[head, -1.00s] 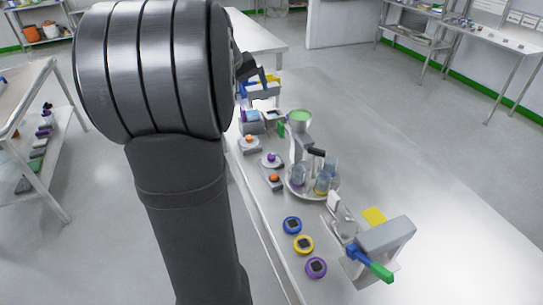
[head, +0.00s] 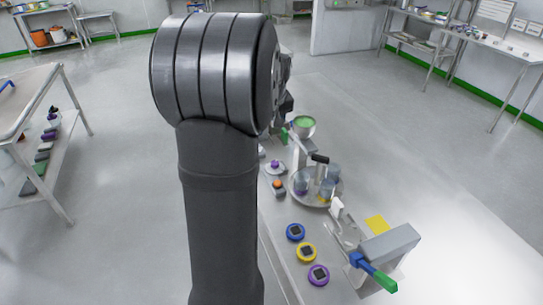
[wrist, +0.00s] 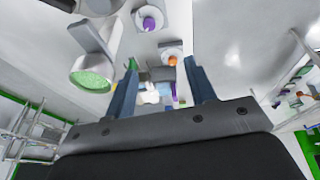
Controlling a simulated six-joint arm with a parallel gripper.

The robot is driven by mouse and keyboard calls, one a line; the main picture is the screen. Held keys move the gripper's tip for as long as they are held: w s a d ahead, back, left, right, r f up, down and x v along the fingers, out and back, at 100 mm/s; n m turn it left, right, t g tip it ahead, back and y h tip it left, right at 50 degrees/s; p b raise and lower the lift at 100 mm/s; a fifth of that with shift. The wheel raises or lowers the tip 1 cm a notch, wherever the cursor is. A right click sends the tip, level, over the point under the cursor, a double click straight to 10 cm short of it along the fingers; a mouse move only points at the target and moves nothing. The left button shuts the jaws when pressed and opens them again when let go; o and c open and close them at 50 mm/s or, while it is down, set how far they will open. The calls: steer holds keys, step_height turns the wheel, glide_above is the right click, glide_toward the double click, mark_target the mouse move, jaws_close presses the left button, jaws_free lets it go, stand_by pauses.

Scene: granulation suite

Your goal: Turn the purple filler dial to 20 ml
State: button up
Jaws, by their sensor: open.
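A purple round dial (head: 318,275) with a dark square centre lies at the near end of the bench in the head view, below a yellow dial (head: 306,252) and a blue dial (head: 295,232). A separate purple knob (head: 275,165) on a pale round base stands farther back; a purple knob (wrist: 150,20) also shows at the top of the wrist view. I cannot tell which purple one is the filler dial. My gripper (wrist: 162,80) is open, with its two blue-grey fingers apart and nothing held between them. My arm mostly hides it in the head view.
An orange knob (head: 278,185) stands near a round tray (head: 325,200) of clear vessels. A green-filled bowl (head: 303,126) stands behind, also left of my fingers in the wrist view (wrist: 92,80). A grey block with a blue-green handle (head: 376,275) is at near right.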

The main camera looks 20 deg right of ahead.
steer(key=s+d+f+t, duration=0.1)
steer(key=d+f, duration=0.3)
glide_toward(275, 163)
steer(key=shift+m+y, duration=0.3)
steer(key=shift+y, duration=0.1)
steer(key=x, duration=0.8)
steer(key=shift+d+f, duration=0.1)
steer(key=shift+d, duration=0.3)
steer(key=c, duration=1)
